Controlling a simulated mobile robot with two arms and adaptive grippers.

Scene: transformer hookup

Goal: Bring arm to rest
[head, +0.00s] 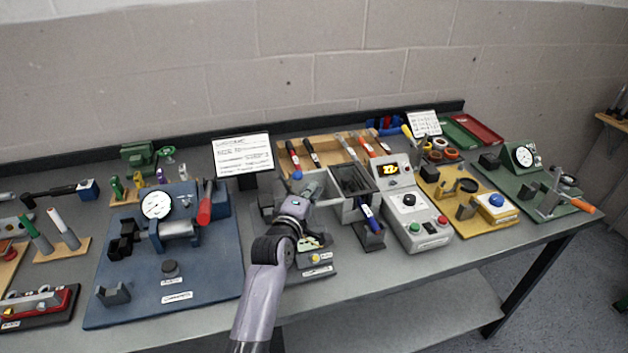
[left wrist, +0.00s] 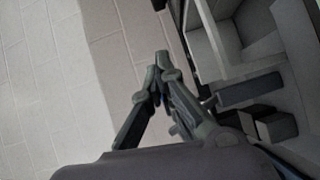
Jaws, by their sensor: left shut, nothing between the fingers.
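My left gripper (head: 311,190) reaches in over the middle of the workbench (head: 340,302) in the head view, just in front of the wooden tool rack and beside the grey bin. In the left wrist view its fingers (left wrist: 158,72) meet at the tips, with nothing between them. A grey compartmented box (left wrist: 245,65) shows to the right of the fingers there, with dark blocks (left wrist: 270,122) inside. My left arm hides part of the small board below it. My right gripper is in neither view.
A blue board with a gauge (head: 205,275) lies left of my arm. A grey bin (head: 352,188), a grey control box (head: 424,232), a yellow board (head: 462,222) and a green board (head: 535,203) stand to the right. A white sign (head: 243,155) stands behind. The bench front edge is mostly clear.

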